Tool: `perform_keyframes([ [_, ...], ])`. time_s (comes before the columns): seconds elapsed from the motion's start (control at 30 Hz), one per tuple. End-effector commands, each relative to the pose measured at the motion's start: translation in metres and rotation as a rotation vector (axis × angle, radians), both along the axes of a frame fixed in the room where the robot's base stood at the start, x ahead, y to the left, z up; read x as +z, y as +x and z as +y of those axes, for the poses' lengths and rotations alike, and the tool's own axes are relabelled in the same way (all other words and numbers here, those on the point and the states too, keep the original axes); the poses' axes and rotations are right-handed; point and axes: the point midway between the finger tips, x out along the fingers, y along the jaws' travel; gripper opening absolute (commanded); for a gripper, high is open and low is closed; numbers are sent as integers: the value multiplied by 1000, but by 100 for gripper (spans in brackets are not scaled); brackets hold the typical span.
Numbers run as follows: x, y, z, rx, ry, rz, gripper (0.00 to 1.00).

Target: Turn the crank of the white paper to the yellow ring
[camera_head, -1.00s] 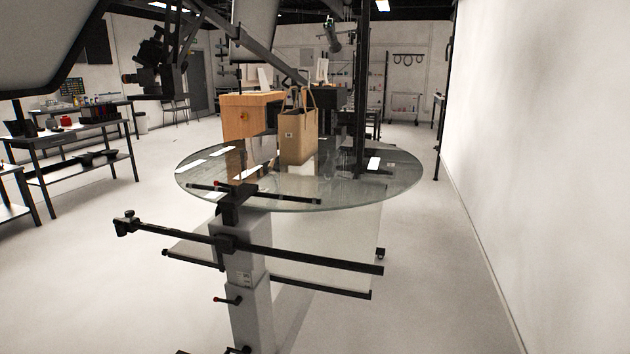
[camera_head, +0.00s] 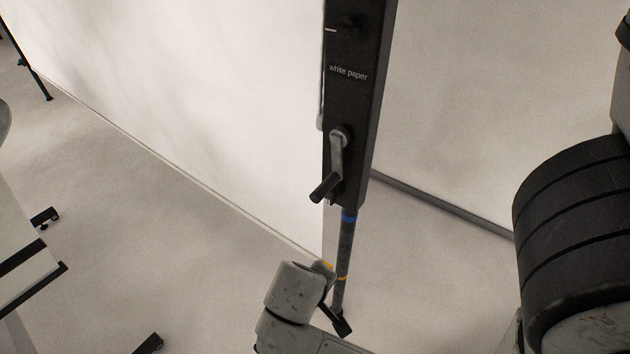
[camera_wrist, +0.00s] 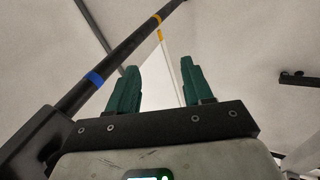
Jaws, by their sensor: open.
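A tall black post labelled "white paper" (camera_head: 349,72) stands in the middle of the head view. Its crank (camera_head: 336,163), a grey arm with a dark handle, hangs down on the post's lower part. A thin dark pole below carries a blue ring (camera_head: 349,216) and a yellow ring (camera_head: 342,278). The wrist view shows the blue ring (camera_wrist: 95,79) and a yellow ring (camera_wrist: 155,18) on a dark pole. My gripper (camera_wrist: 160,84) has two green fingers, apart and empty, to the right of that pole. The crank cannot be made out in the wrist view.
A large white sheet (camera_head: 220,110) spreads left of the post. A dark floor-level bar (camera_head: 440,210) runs right of it. Black stand feet (camera_head: 45,217) and a table edge are at the left. The floor (camera_head: 150,240) between them and the post is clear.

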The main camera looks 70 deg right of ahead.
Motion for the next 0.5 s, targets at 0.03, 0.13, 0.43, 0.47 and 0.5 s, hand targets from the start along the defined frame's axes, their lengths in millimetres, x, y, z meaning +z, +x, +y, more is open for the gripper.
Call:
perform_keyframes([
  [0.03,13,7,-10,-58,-92,-5,51],
  [0.13,42,17,-26,-178,-300,-36,51],
  [0.43,144,51,-28,-435,-896,-239,51],
  [0.47,152,54,-25,-448,-939,-260,51],
  [0.5,161,56,-22,-464,-990,-286,51],
])
